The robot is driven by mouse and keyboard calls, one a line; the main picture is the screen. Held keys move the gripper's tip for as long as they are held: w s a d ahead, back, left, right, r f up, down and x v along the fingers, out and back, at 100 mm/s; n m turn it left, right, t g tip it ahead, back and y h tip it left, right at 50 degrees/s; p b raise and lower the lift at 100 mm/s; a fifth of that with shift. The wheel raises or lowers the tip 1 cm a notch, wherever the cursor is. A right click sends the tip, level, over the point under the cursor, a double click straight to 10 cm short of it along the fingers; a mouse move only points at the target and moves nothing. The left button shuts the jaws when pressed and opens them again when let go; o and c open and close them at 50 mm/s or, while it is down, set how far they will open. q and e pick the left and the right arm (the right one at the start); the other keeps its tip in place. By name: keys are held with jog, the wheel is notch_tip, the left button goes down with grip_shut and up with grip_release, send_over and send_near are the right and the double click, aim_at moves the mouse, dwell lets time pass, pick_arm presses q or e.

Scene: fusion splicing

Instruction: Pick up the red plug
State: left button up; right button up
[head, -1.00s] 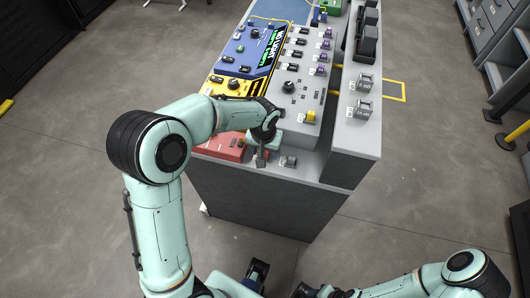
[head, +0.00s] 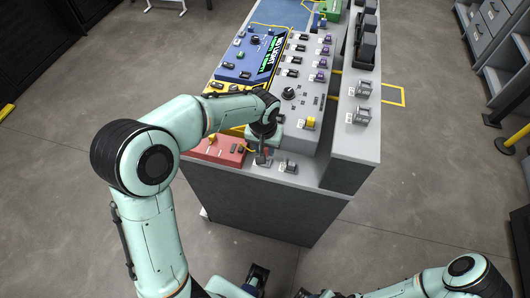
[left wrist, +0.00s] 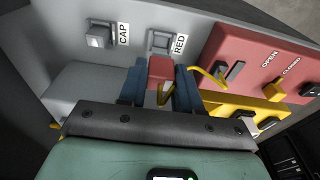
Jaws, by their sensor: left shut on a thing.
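The red plug (left wrist: 161,69) is between the blue fingers of my left gripper (left wrist: 160,84) in the left wrist view, and the gripper is shut on it. A yellow piece (left wrist: 164,94) shows just below the plug. The plug is close to the grey holder marked RED (left wrist: 162,41); I cannot tell whether they touch. In the head view my left gripper (head: 263,156) points down at the bench's near edge, and the plug is mostly hidden there. My right arm (head: 425,283) is at the bottom right; its fingers are not clear.
A grey holder marked CAP (left wrist: 99,37) stands beside the RED one. A red box marked OPEN and CLOSED (left wrist: 263,58) is close on the right. In the head view, a grey panel (head: 295,108) and a raised ledge (head: 355,142) stand behind.

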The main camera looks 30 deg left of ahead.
pick_arm(q)
notch_tip(320, 180, up, 15)
jog(key=p, duration=0.2)
pick_arm(e)
jog(key=shift+w+r, duration=0.25)
jog(key=shift+r, duration=0.35)
jog(key=shift+w+r, duration=0.25)
jog(key=shift+r, duration=0.35)
pick_arm(q)
jog(key=shift+r, duration=0.1)
jog(key=shift+o, duration=0.5)
jog(key=shift+c, duration=0.5)
jog(key=shift+w, duration=0.1)
